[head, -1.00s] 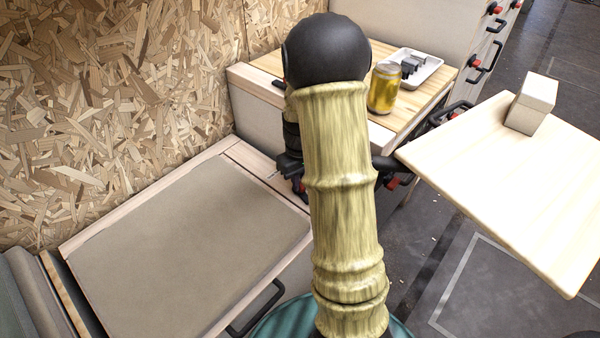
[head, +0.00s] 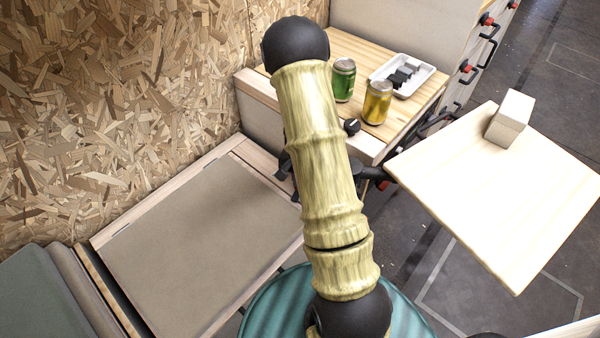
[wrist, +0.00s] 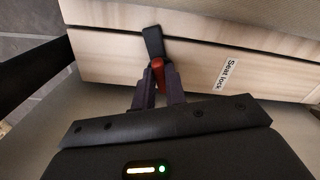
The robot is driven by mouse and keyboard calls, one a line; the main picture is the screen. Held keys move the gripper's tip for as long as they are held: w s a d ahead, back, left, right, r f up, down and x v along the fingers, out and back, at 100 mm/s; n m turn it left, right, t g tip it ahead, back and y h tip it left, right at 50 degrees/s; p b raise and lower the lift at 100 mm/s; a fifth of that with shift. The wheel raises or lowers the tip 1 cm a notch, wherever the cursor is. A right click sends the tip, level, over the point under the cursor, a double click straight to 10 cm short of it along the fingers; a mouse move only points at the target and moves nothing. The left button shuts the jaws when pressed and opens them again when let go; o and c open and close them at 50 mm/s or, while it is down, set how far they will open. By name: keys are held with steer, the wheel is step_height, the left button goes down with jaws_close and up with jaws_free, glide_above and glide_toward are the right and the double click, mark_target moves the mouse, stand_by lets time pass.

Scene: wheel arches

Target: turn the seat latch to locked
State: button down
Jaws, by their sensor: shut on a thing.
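The seat latch shows in the wrist view as a black lever (wrist: 153,42) with a red end (wrist: 158,66), mounted on a pale wooden face (wrist: 110,55). The lever stands nearly upright in that picture, tilted slightly. A white label reading "Seat lock" (wrist: 228,74) is to its right. My gripper (wrist: 158,80) is shut on the red end, one dark finger on each side. In the head view my arm hides the latch, and the fingers cannot be made out.
A flat seat panel (head: 200,235) lies left of my arm, beside a chipboard wall (head: 110,110). Behind are a green can (head: 343,80), a yellow can (head: 377,103) and a white tray (head: 420,78) on a wooden top. A pale board (head: 490,190) with a block (head: 510,118) juts out at right.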

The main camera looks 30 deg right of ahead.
steer(key=m+p, duration=0.3)
steer(key=m, duration=0.1)
steer(key=shift+w+a, duration=0.1)
stand_by(0.3)
steer(key=c, duration=1.4)
jaws_free()
steer(key=shift+c, duration=0.2)
steer(key=shift+r, duration=0.1)
step_height(320, 180, up, 17)
steer(key=p, duration=0.5)
steer(key=shift+r, duration=0.1)
